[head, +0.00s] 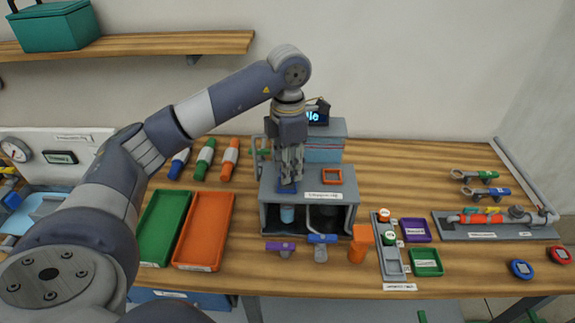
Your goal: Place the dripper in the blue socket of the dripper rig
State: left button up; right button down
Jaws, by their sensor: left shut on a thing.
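The dripper rig (350,215) is a grey bench-like stand in the middle of the table, with a label on its front edge. An orange square socket (332,176) shows on its top at the right. A blue part (287,189), which looks like the blue socket, shows at the top's left, right under my left gripper. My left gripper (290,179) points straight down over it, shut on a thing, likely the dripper. The fingers mostly hide the held piece, and I cannot tell whether it touches the socket. My right gripper is not in view.
A box with a lit display (318,116) stands behind the rig. Green (165,228) and orange (203,232) trays lie to the left. A grey tray (392,262) and a pipe assembly (490,225) lie right.

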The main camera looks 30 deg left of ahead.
pick_arm(q)
jog(key=shift+w+a, duration=0.45)
jog(key=shift+w, duration=0.2)
jog(key=shift+f+p, duration=0.25)
jog(key=shift+p, duration=0.05)
notch_tip(320, 180, down, 3)
jog(key=shift+a+r+p, duration=0.1)
jog(key=shift+p, duration=0.7)
jog(key=shift+f, duration=0.2)
jog(key=shift+f, duration=0.1)
jog(key=shift+f+b, duration=0.15)
jog(key=shift+b, duration=0.15)
jog(key=o, duration=0.8)
